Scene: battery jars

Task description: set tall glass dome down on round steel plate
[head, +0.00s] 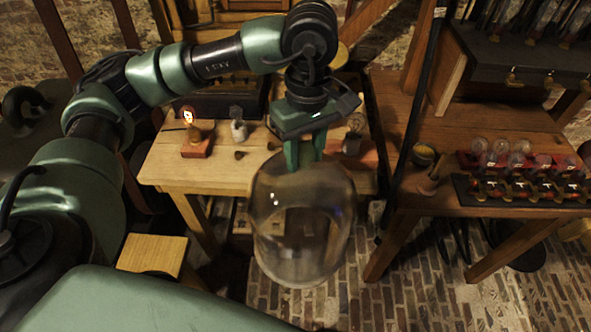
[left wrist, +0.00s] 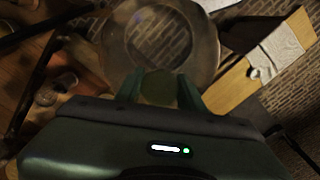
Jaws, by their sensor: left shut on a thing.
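The tall glass dome (head: 303,225) hangs upright from my left gripper (head: 305,158) in the head view. The gripper is shut on the top of the dome. The dome is held in the air in front of the wooden table, with brick floor showing through it. In the left wrist view the dome (left wrist: 160,42) shows beyond the fingers (left wrist: 160,88), with a round knob between them. I cannot make out the round steel plate in either view. My right gripper is not in view.
The wooden table (head: 175,170) carries a lit bulb on a red block (head: 197,140) and other small bulbs. A second table (head: 455,140) at the right holds a rack of bulbs (head: 520,190). A small wooden stool (head: 152,253) stands at the lower left.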

